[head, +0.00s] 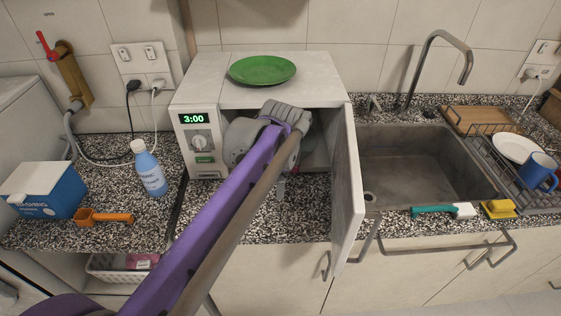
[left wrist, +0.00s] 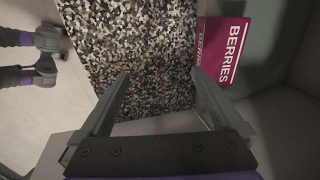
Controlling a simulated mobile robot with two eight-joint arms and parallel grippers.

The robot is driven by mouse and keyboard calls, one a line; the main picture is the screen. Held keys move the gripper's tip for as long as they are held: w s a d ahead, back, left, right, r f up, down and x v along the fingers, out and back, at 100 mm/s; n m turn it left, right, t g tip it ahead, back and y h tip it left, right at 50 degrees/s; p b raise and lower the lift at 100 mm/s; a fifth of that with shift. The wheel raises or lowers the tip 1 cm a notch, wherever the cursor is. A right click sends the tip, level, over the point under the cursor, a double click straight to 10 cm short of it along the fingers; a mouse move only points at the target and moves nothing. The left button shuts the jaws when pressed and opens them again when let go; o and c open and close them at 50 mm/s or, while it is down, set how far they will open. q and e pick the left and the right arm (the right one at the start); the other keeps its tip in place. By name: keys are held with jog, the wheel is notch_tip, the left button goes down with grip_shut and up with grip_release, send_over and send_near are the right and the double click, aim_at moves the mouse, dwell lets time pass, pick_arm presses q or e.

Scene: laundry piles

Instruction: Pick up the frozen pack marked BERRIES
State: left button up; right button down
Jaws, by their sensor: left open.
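The magenta frozen pack marked BERRIES (left wrist: 222,48) shows at the upper right of the left wrist view, beside the right fingertip and partly hidden by that finger. It is not visible in the head view. My left gripper (left wrist: 160,74) is open, with speckled countertop showing between its fingers and nothing held. In the head view my left arm reaches to the front of the open white microwave (head: 205,98), and its own wrist hides most of the gripper. My right gripper is not identifiable in either view.
The microwave door (head: 347,190) stands open to the right of my arm. A green plate (head: 262,70) lies on top. A blue bottle (head: 149,170), an orange scoop (head: 104,217) and a blue-white carton (head: 45,192) are at left. The sink (head: 410,165) is at right.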

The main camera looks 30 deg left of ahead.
pick_arm(q)
jog(key=w+a, duration=0.1)
jog(key=w, duration=0.2)
jog(key=w+a, duration=0.4)
jog(key=w, duration=0.1)
jog(key=shift+w+p, duration=0.35)
jog(key=x, duration=0.5)
jog(key=shift+w, duration=0.1)
jog(key=c, duration=1.4)
